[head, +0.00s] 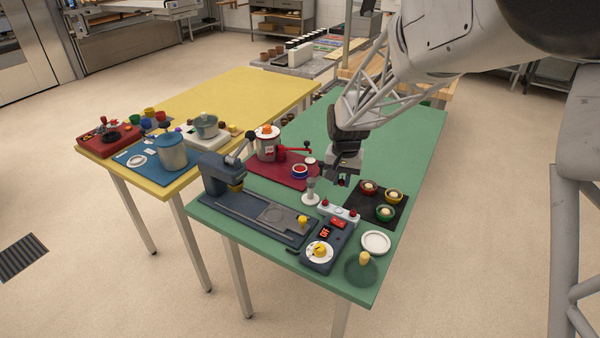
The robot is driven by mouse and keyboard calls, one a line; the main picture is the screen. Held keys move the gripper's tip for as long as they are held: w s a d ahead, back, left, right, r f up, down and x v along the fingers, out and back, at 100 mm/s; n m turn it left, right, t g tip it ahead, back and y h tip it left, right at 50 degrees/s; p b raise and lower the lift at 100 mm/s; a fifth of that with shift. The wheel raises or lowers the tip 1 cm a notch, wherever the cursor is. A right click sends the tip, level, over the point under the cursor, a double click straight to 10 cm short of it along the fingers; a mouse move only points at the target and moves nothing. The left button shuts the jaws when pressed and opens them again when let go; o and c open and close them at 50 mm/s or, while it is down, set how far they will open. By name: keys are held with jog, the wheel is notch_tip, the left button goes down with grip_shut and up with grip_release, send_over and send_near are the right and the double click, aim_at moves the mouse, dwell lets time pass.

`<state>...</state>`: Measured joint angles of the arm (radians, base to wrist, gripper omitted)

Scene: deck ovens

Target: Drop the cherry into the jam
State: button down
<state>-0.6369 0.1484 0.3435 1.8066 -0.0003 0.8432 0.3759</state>
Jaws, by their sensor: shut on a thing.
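My gripper (343,182) points down above the green table, just behind the white button box, and is shut on a small dark reddish thing. This fits the cherry, but it is mostly hidden between the fingers. A small dish with red content (299,170) sits on the dark red mat, left of my gripper; it may be the jam, though I cannot read it surely. A grey pot (267,148) with an orange-topped lid stands behind it. Small red, yellow and green bowls (385,213) sit on a black mat to the right, apart from my gripper.
A dark blue machine (262,213) and a dial box (320,254) fill the front of the green table (420,140). A white pedestal (311,193) stands close left of my gripper. A white plate (376,242) lies front right. The table's back is clear.

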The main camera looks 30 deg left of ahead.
jog(key=w+a+r, duration=0.1)
jog(key=w+a, duration=0.4)
jog(key=a, duration=0.4)
jog(key=w+a+r, duration=0.1)
jog(key=w+a, duration=0.5)
jog(key=a, duration=0.3)
jog(key=shift+w+a, duration=0.25)
jog(key=shift+f, duration=0.15)
jog(key=shift+f, duration=2.9)
jog(key=c, duration=0.9)
grip_release()
jog(key=shift+r, duration=3.9)
